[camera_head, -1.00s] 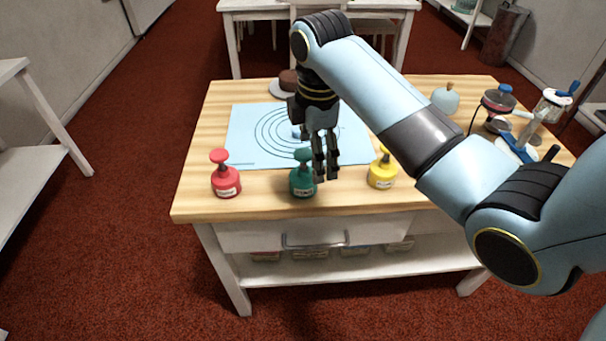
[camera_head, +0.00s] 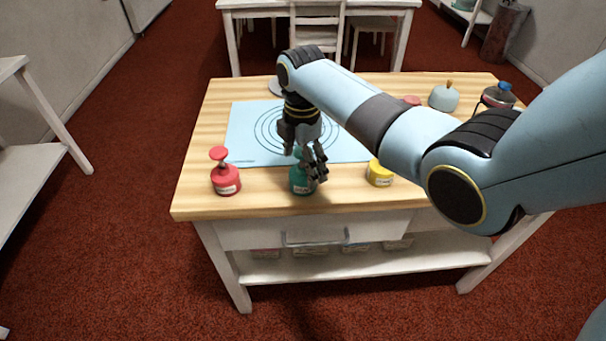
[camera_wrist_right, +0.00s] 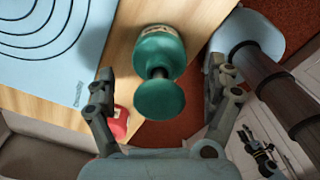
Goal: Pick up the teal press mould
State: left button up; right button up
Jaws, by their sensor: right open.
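The teal press mould (camera_head: 300,181) stands upright near the front edge of the wooden table, between a red and a yellow mould. My right gripper (camera_head: 309,165) is just above and beside it, partly covering its knob in the head view. In the right wrist view, the teal mould (camera_wrist_right: 158,52) shows its round knob and label, lying between and beyond the spread fingers of my right gripper (camera_wrist_right: 165,95). The fingers are open and I see no contact.
The red mould (camera_head: 226,180) stands to the left, the yellow mould (camera_head: 380,175) to the right, partly behind my arm. A blue ringed mat (camera_head: 240,135) lies behind. A pale blue rounded object (camera_head: 443,98) stands farther back right.

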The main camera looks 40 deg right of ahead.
jog(key=shift+f, duration=0.7)
jog(key=c, duration=1.4)
jog(key=shift+r, duration=0.2)
